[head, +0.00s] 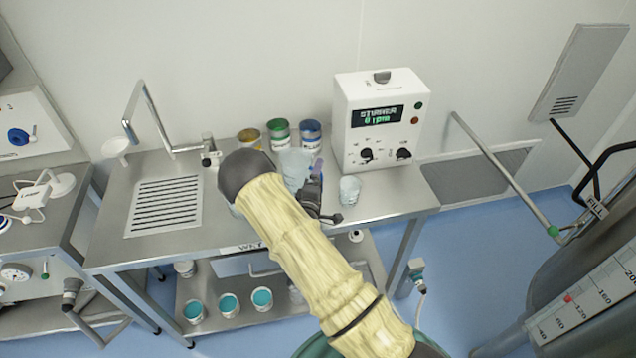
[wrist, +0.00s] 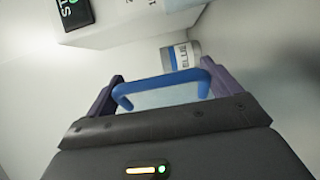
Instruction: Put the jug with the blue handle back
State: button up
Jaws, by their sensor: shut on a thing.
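The translucent jug (head: 294,164) is behind my arm at the middle of the bench, in front of the paint tins. Its blue handle (wrist: 165,82) lies between my two purple fingers in the wrist view. My gripper (head: 316,180) is shut on that handle; it also shows in the wrist view (wrist: 163,90). My forearm hides part of the jug in the head view, and I cannot tell whether its base touches the bench.
A white stirrer box (head: 381,120) and a clear beaker (head: 349,190) stand to the right. Yellow (head: 249,138), green (head: 279,135) and blue (head: 311,135) tins line the back. A tap (head: 208,152) and drain grille (head: 165,205) are left. Teal-filled pots (head: 228,304) sit below.

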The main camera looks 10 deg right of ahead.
jog(key=shift+f, duration=0.95)
jog(key=shift+f, duration=0.2)
jog(key=o, duration=1.4)
jog(key=shift+r, duration=0.1)
jog(key=shift+r, duration=0.2)
jog(key=b+v, duration=0.2)
jog(key=v, duration=0.3)
jog(key=b+v, duration=0.2)
jog(key=v, duration=0.4)
jog(key=shift+f, duration=0.25)
jog(key=shift+s+a+r, duration=0.15)
jog(key=shift+s+a, duration=0.05)
jog(key=shift+s, duration=0.3)
